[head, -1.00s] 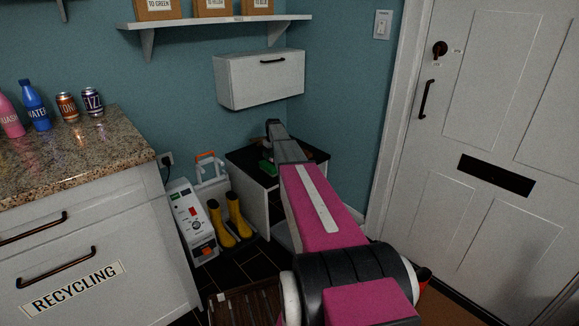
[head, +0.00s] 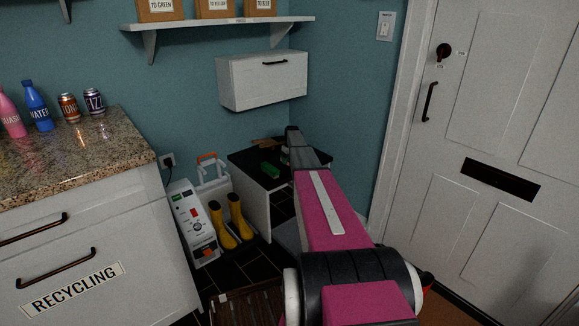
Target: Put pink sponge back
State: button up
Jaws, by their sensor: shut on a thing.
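I cannot make out the pink sponge in the head view. My pink and grey arm (head: 325,215) reaches away from me toward the low black-topped bench (head: 250,160) in the corner. The grey far end of my arm (head: 296,145) is over the right part of the bench. My gripper's fingers, and anything between them, are hidden behind my arm. A green block, perhaps a sponge (head: 269,169), lies on the bench, left of my arm. A flat brown thing (head: 264,143) lies behind it.
A white wall cabinet (head: 262,80) hangs above the bench, below a shelf with boxes (head: 215,23). Yellow boots (head: 233,222) and a white appliance (head: 193,222) stand left of the bench. A granite counter (head: 75,155) is at left, a white door (head: 490,130) at right.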

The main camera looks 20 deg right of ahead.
jog(key=shift+f, duration=1.95)
jog(key=shift+f, duration=0.3)
